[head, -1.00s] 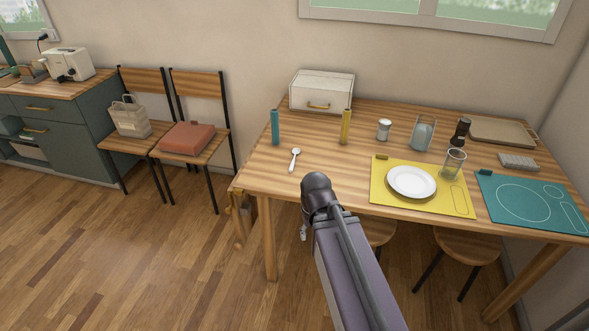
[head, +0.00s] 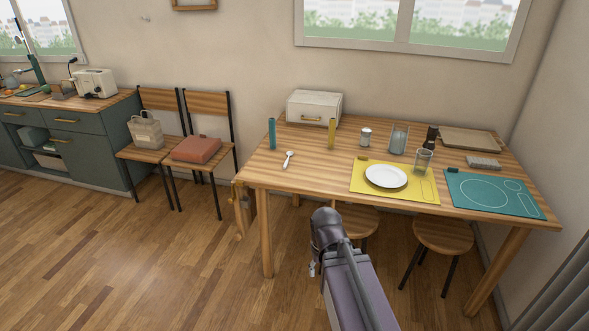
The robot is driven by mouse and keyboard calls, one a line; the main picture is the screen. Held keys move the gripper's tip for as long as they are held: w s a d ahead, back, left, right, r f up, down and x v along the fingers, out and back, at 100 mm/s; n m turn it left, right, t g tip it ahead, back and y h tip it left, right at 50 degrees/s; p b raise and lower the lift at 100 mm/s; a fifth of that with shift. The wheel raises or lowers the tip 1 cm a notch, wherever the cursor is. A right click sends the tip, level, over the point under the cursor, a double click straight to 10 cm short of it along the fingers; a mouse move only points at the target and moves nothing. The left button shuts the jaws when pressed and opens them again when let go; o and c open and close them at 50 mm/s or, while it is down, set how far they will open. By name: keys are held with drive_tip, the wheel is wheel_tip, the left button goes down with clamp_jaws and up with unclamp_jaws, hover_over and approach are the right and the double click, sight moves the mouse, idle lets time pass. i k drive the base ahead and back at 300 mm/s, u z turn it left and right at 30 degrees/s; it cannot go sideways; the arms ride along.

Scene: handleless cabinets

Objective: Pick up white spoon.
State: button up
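The white spoon (head: 289,158) lies on the wooden table (head: 310,175), near its left end, between the teal cylinder and the front edge. My arm reaches up from the bottom of the head view, and its dark joint is in front of the table's front edge. A small part of my gripper (head: 313,268) shows at the left of that joint, below the tabletop and apart from the spoon. Its fingers are too small and too hidden to tell whether they are open or shut.
A teal cylinder (head: 272,134) and a yellow cylinder (head: 332,133) stand behind the spoon. A white box (head: 314,106) is at the back. A white plate (head: 386,176) lies on a yellow mat (head: 366,190). Stools (head: 443,235) stand under the table. Floor at left is clear.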

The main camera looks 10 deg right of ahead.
sight(289, 153)
drive_tip(key=u, duration=0.25)
drive_tip(key=k, duration=0.5)
drive_tip(key=z, duration=1.6)
drive_tip(key=i, duration=1.95)
drive_tip(key=z, duration=0.1)
